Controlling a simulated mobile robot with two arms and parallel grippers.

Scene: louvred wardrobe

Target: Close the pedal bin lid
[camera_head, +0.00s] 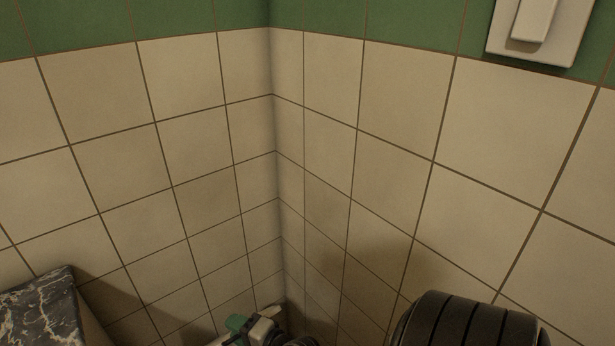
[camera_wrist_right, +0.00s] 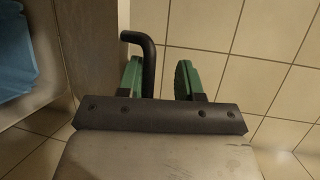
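My right gripper (camera_wrist_right: 159,78) shows in the wrist view with its two green fingers apart. A black bent rod (camera_wrist_right: 149,66) stands between them, close beside the left finger; I cannot tell whether they touch. At the left edge is a pale-rimmed container (camera_wrist_right: 52,67) with something blue (camera_wrist_right: 17,50) inside, possibly the pedal bin with a liner. A grey-brown panel (camera_wrist_right: 97,45) stands beside it; I cannot tell whether it is the lid. In the head view only part of my right gripper (camera_head: 262,325) shows, low in the corner. My left gripper is out of view.
Cream tiled walls (camera_head: 190,150) meet in a corner behind the gripper in the head view. A dark marbled block (camera_head: 40,310) stands at lower left. A light switch (camera_head: 535,22) is on the wall at upper right.

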